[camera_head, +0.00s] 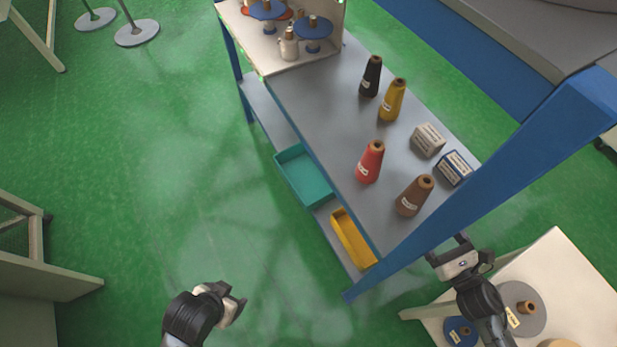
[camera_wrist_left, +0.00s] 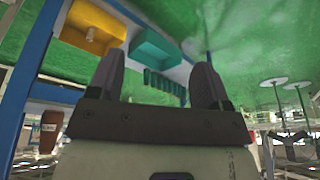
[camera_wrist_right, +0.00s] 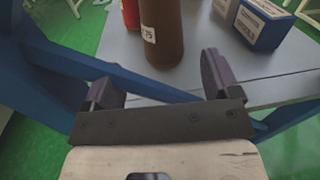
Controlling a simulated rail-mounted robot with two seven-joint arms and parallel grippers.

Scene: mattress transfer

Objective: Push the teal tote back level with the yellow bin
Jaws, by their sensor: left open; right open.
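The teal tote (camera_head: 303,173) sits on the lower shelf of the blue-framed bench. It sticks out past the shelf's left edge over the green floor. The yellow bin (camera_head: 351,238) is on the same shelf, nearer to me, and sticks out less. In the left wrist view the tote (camera_wrist_left: 154,44) and the yellow bin (camera_wrist_left: 88,28) lie side by side beyond the fingers. My left gripper (camera_head: 237,303) is open and empty, over the floor to the left of the bin and apart from both. My right gripper (camera_head: 449,252) is open and empty by the bench's near end.
The bench top (camera_head: 330,120) carries several thread cones, a white box (camera_head: 428,140) and a blue box (camera_head: 455,168). A blue beam (camera_head: 500,175) crosses its near end. A white table (camera_head: 570,280) with spools stands at lower right. The floor (camera_head: 170,190) left of the bench is clear.

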